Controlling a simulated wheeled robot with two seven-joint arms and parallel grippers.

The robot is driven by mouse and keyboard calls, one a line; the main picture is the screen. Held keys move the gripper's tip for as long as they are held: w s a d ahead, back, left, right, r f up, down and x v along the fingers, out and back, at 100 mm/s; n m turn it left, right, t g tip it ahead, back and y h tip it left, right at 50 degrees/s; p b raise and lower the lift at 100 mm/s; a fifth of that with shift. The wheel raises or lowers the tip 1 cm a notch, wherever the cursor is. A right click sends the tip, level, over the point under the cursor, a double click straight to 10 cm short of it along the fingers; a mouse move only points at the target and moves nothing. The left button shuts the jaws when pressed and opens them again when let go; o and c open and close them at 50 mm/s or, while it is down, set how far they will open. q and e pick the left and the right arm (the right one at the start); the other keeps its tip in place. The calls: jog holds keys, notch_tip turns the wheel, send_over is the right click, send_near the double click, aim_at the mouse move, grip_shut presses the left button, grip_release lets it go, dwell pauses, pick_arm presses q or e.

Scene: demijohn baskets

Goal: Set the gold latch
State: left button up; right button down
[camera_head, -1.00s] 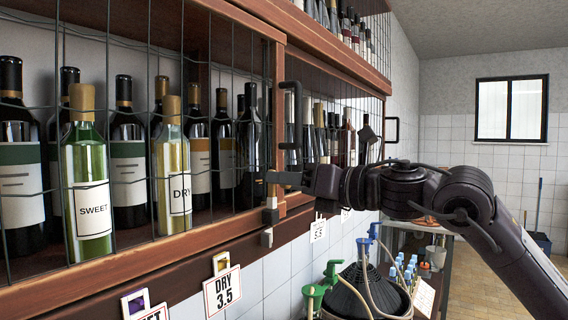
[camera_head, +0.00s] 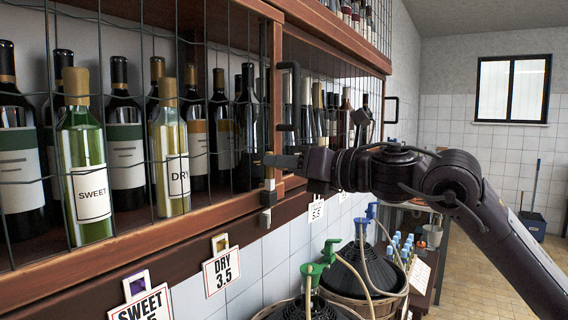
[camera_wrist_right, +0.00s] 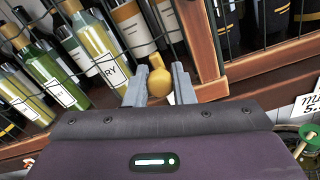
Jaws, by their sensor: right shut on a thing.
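The gold latch (camera_wrist_right: 160,80) shows in the right wrist view as a rounded gold knob at the wooden door frame. My right gripper (camera_wrist_right: 160,86) has one finger on each side of it and is shut on it. In the head view my right gripper (camera_head: 284,160) is at the edge of the wire-mesh cabinet door, below its dark handle (camera_head: 288,95). The gold knob is hard to make out there, largely hidden by the fingers. My left gripper is not in view.
Behind the mesh stand several wine bottles, including one labelled SWEET (camera_head: 92,195) and one labelled DRY (camera_head: 179,178). Price tags (camera_head: 221,272) hang below the shelf. Basketed demijohns (camera_head: 362,268) stand below my right arm. Open floor lies at the far right.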

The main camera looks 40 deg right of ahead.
aim_at(272, 179)
jog(key=shift+f+b, duration=1.65)
jog(key=shift+b, duration=0.05)
jog(key=shift+a, duration=0.1)
jog(key=c, duration=1.3)
grip_release()
jog(key=shift+o, duration=0.3)
jog(key=shift+d, duration=0.2)
